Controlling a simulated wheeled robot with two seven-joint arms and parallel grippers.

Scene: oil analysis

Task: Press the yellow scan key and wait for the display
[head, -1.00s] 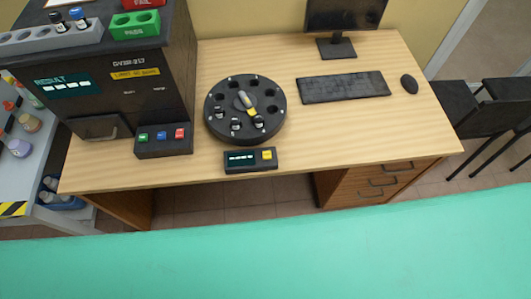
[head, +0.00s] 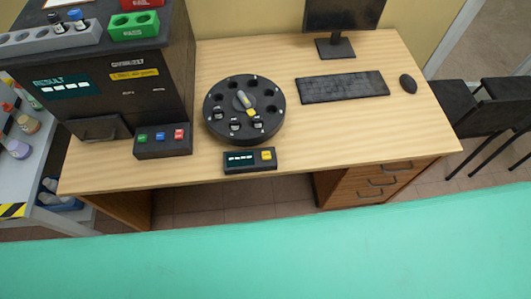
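The yellow scan key (head: 266,155) is on the right part of a small black box near the desk's front edge. The box's small dark display (head: 240,159) shows light characters that are too small to read. Behind it stands a round black carousel (head: 216,108) with holes around its rim, a grey and yellow pointer (head: 245,102) in its middle, and a few vials in its front holes. Neither of my grippers is in the head view, and nothing touches the key.
A large black analyser (head: 150,95) with a RESULT screen (head: 62,88) stands left, with a panel of green, blue and red buttons (head: 161,137) before it. A green PASS rack (head: 134,30) sits on top. Keyboard (head: 342,88), mouse (head: 408,84) and monitor stand right. The desk's front right is clear.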

